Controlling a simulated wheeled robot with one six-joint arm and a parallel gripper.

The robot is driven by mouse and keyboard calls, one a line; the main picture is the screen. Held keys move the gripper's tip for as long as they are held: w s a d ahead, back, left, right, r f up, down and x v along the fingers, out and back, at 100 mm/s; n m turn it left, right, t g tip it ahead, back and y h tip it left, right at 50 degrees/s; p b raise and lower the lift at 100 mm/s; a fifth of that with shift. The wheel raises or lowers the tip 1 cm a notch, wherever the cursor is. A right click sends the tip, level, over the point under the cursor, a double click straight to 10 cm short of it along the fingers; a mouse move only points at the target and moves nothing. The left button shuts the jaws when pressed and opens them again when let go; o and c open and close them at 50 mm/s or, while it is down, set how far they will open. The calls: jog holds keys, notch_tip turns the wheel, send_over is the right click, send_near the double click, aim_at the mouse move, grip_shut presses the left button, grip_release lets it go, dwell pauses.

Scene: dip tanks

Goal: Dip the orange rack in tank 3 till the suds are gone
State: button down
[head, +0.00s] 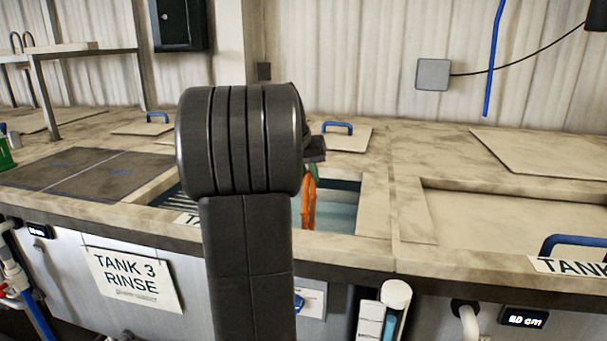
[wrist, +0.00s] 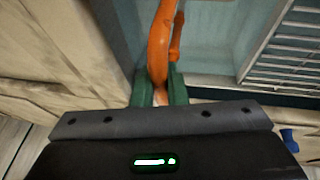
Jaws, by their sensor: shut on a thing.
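My gripper (wrist: 160,88) has green fingers closed on the orange rack (wrist: 158,45), of which only a curved handle-like part shows in the wrist view. In the head view the orange rack (head: 308,203) hangs over the open tank, partly hidden behind my dark arm. The sign "TANK 3 RINSE" (head: 137,280) is on the front below this opening. The tank's blue-green water (head: 338,212) shows to the right of the rack. The rack's lower part is hidden, so I cannot tell how deep it is or whether suds are on it.
A pale wire grating (wrist: 285,48) lies at the tank's side. A flat grey mat (head: 85,172) lies left of the opening. A lid with a blue handle (head: 337,128) lies behind it. A covered tank (head: 510,225) is on the right. A blue hose (head: 493,60) hangs at the back.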

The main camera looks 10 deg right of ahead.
jog(key=shift+w+a+r+p, duration=0.1)
jog(key=shift+w+a+p, duration=0.25)
jog(key=shift+a, duration=0.25)
jog(key=shift+w+a+p, duration=0.2)
jog(key=shift+a+p, duration=0.15)
jog(key=shift+a, duration=0.25)
jog(key=shift+d, duration=0.1)
dwell(0.4)
jog(key=shift+s+d, duration=0.25)
jog(key=shift+d, duration=0.3)
jog(key=shift+s+d, duration=0.25)
jog(key=shift+d, duration=0.25)
jog(key=shift+w+a+p, duration=0.3)
jog(key=shift+a+p, duration=0.05)
jog(key=shift+a, duration=0.3)
jog(key=shift+w+a+p, duration=0.25)
jog(key=shift+a+p, duration=0.1)
jog(key=shift+a, duration=0.25)
